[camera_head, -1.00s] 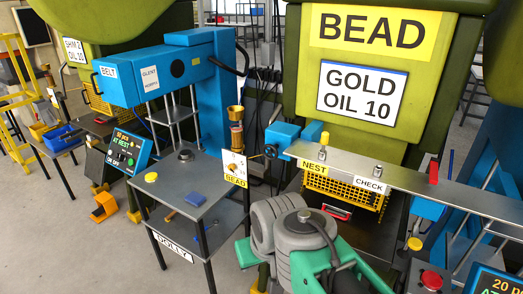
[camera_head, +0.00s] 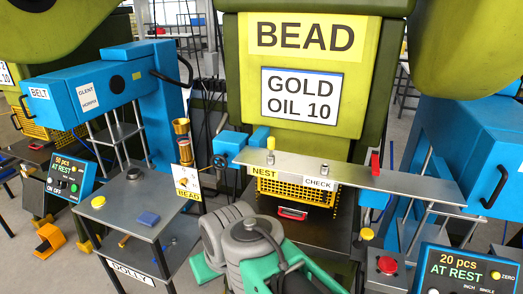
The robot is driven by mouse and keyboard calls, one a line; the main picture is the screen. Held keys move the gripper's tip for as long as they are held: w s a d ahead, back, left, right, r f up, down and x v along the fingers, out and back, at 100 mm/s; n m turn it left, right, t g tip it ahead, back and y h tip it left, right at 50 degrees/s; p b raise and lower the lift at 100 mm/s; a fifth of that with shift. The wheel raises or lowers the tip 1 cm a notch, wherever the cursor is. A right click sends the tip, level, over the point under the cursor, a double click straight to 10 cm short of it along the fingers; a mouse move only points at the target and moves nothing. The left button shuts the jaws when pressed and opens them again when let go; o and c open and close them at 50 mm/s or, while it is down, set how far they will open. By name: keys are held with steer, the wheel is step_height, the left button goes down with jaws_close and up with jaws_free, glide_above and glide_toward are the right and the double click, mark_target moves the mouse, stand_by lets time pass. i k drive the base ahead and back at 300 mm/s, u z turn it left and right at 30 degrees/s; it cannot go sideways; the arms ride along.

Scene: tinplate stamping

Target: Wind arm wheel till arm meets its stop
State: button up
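A small dark handwheel (camera_head: 220,161) sits at the left end of the bead press front, beside a blue block (camera_head: 231,144). A long grey plate (camera_head: 345,173) marked NEST and CHECK runs from there to the right; I cannot tell for sure that it is the arm. A red block (camera_head: 375,163) stands on the plate, and I cannot tell if it is the stop. My grey and green arm shows at the bottom middle, in front of the press and below the wheel. My gripper is not visible.
A yellow mesh guard (camera_head: 295,192) hangs under the plate. A control panel (camera_head: 465,269) reading 20 pcs AT REST is at the lower right. Open floor shows at the far left.

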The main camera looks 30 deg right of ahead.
mark_target(222, 159)
steer(key=u, duration=0.35)
steer(key=k, duration=0.5)
steer(key=u, duration=1.1)
steer(key=i, duration=0.85)
steer(key=z, duration=0.6)
steer(key=i, duration=0.4)
steer(key=z, duration=0.35)
